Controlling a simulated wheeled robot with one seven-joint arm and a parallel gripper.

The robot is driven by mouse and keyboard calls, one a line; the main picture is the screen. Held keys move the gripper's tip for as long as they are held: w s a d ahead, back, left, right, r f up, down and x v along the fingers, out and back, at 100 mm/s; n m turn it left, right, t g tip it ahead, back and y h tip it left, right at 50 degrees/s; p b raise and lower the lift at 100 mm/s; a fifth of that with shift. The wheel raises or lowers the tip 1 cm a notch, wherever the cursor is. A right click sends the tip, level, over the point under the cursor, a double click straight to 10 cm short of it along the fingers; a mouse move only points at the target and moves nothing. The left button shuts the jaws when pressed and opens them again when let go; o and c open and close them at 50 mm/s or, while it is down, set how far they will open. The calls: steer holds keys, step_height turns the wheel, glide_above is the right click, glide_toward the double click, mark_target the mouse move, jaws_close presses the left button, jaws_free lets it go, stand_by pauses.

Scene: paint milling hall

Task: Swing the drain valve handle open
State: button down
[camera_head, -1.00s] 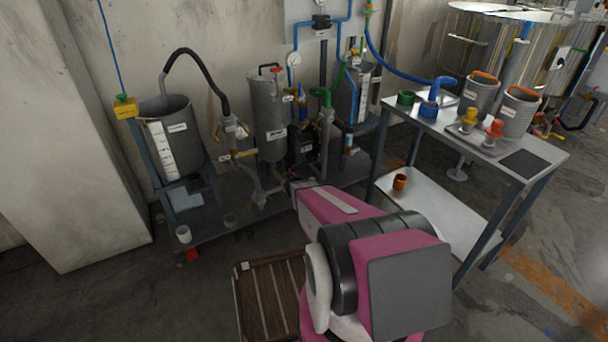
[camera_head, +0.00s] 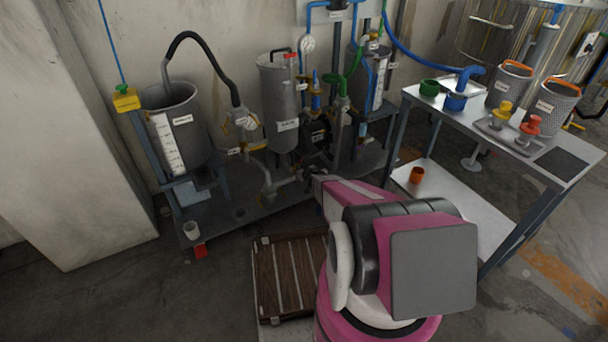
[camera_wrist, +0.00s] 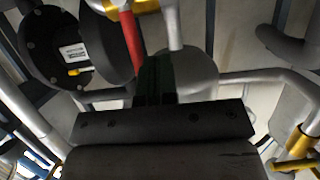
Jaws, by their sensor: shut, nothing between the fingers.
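In the wrist view, a red lever (camera_wrist: 131,40) stands just beyond and left of my gripper's fingers (camera_wrist: 155,80), by a yellow fitting and grey pipes. It may be the drain valve handle, but I cannot read a label on it. The fingers are dark, close together and empty. Whether they touch the lever is unclear. In the head view, my gripper (camera_head: 312,173) is low among the pipes of the skid, right of a grey pipe elbow (camera_head: 268,190). My arm hides part of that area, and the handle cannot be made out there.
A black round pump-like body (camera_wrist: 75,45) is close at upper left in the wrist view. The metal table (camera_head: 520,160) with cups and fittings stands right of my arm. A wooden slatted pallet (camera_head: 285,275) lies on the floor. A grey tank (camera_head: 175,130) stands left.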

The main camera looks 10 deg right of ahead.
steer(key=w, duration=0.1)
steer(key=w+a, duration=0.1)
steer(key=w, duration=0.1)
steer(key=shift+w, duration=0.1)
